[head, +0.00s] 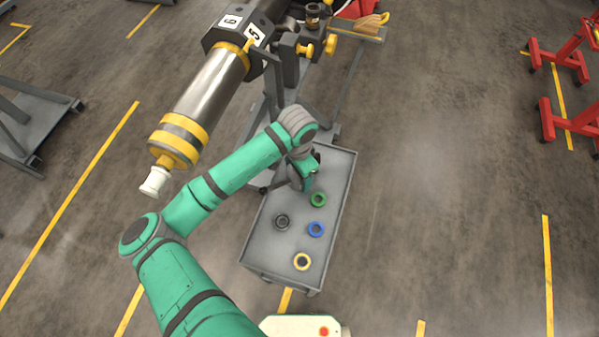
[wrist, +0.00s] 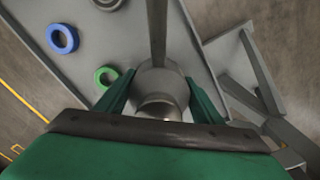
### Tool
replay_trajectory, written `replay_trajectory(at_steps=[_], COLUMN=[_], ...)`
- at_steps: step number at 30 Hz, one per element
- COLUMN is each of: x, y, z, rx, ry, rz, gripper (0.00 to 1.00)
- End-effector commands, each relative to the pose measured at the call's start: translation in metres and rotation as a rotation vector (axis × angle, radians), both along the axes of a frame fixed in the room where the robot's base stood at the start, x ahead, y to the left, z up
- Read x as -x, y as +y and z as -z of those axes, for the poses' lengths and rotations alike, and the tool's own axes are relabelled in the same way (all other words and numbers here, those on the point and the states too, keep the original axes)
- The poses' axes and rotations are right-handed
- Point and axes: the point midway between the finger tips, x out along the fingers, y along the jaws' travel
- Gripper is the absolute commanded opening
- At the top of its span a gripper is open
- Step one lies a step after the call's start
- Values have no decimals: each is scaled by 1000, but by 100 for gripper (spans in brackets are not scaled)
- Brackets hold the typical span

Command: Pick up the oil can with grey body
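A grey rounded body with a shiny metal part (wrist: 160,84), which looks like the grey oil can, sits between my gripper's fingers in the wrist view. My gripper (wrist: 159,82) has one green finger on each side of it. The fingers are apart and the body fills nearly all of the gap; whether they press on it is unclear. In the head view my gripper (head: 309,182) is low over the far part of the grey cart, and my arm hides most of the can there.
A rotor stand with a large metal cylinder (head: 209,88) stands at upper left. Open floor lies right of the cart.

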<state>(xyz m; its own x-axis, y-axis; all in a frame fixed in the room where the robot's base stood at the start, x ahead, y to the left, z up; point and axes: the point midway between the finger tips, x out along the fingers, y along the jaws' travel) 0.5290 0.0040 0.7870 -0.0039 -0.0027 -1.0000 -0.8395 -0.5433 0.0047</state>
Motion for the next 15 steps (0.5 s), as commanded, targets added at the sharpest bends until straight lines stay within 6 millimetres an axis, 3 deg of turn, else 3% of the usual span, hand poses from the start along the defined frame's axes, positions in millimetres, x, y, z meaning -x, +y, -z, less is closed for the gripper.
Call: replay_trajectory(at_steps=[1,3,15], x=[0,0,-1], y=[0,0,0], z=[0,0,-6], rx=[0,0,0], ry=[0,0,-1], rz=[0,0,0], gripper=[48,31,30])
